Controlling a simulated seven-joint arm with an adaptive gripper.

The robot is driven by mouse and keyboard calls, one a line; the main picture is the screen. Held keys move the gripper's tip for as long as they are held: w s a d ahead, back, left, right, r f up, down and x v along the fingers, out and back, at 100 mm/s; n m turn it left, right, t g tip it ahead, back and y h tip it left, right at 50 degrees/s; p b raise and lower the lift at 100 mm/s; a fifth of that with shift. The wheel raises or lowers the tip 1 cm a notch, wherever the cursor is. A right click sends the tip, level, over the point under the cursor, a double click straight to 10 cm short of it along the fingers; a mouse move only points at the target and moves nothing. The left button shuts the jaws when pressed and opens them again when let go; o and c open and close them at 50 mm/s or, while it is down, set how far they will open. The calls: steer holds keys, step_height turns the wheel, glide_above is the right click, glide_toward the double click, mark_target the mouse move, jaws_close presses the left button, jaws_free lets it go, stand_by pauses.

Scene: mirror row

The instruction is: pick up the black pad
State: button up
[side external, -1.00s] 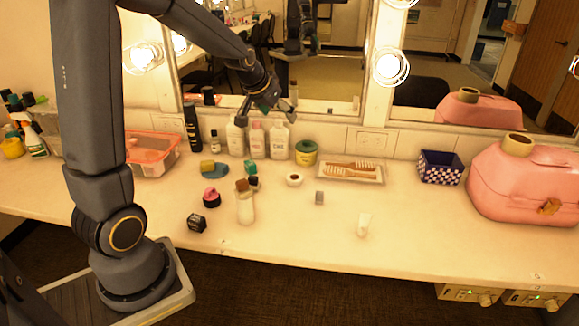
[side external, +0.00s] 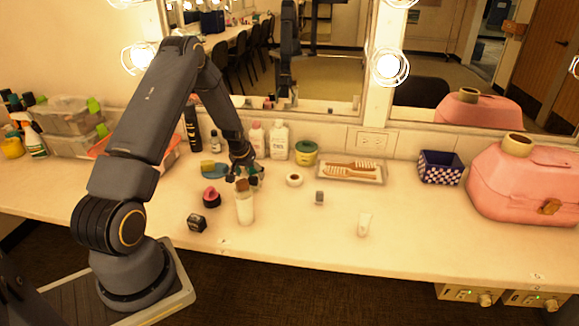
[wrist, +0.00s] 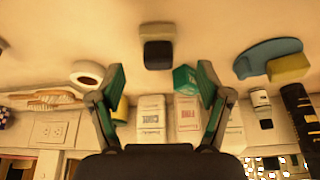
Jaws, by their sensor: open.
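The black pad (wrist: 157,54) is a small dark block with a beige-grey piece against its upper edge in the wrist view. It lies between my fingers' lines, beyond the fingertips and apart from them. In the side view the pad (side external: 255,183) is a small dark shape, partly hidden by my gripper (side external: 243,176). My gripper (wrist: 160,78) is open and empty, pointing down over the cluster of small items. A teal box (wrist: 185,80) sits close to the pad, near one finger.
A white bottle (side external: 245,207) stands just in front of my gripper. A blue dish with a yellow sponge (wrist: 288,68) and a white roll (wrist: 86,74) lie to the sides. White bottles (side external: 279,141) line the wall below the mirror. The front right counter is mostly clear.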

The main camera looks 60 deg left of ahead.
mark_target(252, 178)
steer(key=x, duration=0.5)
steer(key=shift+w+f, duration=0.1)
steer(key=shift+f, duration=0.25)
steer(key=shift+c, duration=0.4)
steer(key=c, duration=1.1)
steer(key=shift+o, duration=0.2)
